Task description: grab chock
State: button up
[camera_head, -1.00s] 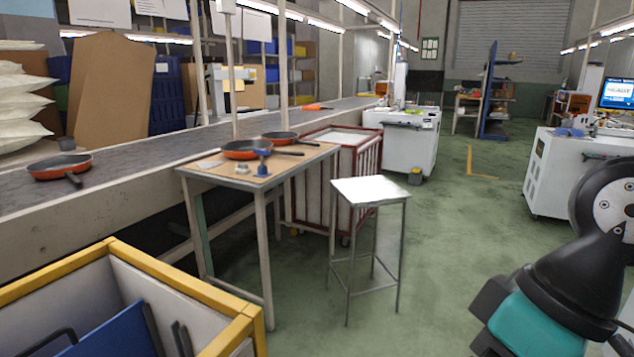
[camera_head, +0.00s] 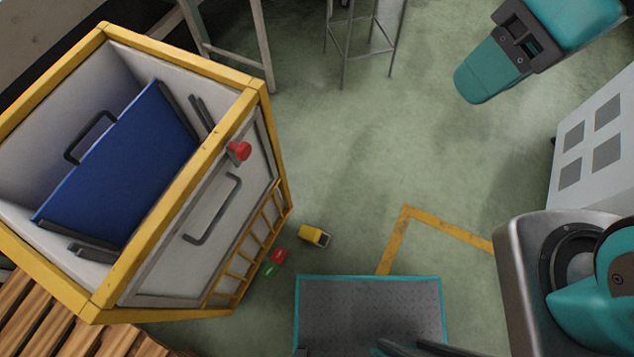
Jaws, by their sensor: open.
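The yellow-framed cart (camera_head: 187,262) holds a blue panel (camera_head: 125,160) and has a red knob (camera_head: 239,151). Red (camera_head: 278,255) and green (camera_head: 270,269) pedals sit at its base. Stool legs (camera_head: 343,60) stand at the top. A white cabinet (camera_head: 595,150) is right. The middle floor is clear.

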aim_at(307, 232)
jog(key=z, duration=0.95)
jog(key=k, duration=1.1)
jog(key=u, duration=1.1)
jog(key=k, duration=0.5)
jog(key=z, duration=0.4)
jog(key=i, duration=1.05)
jog(key=u, duration=0.6)
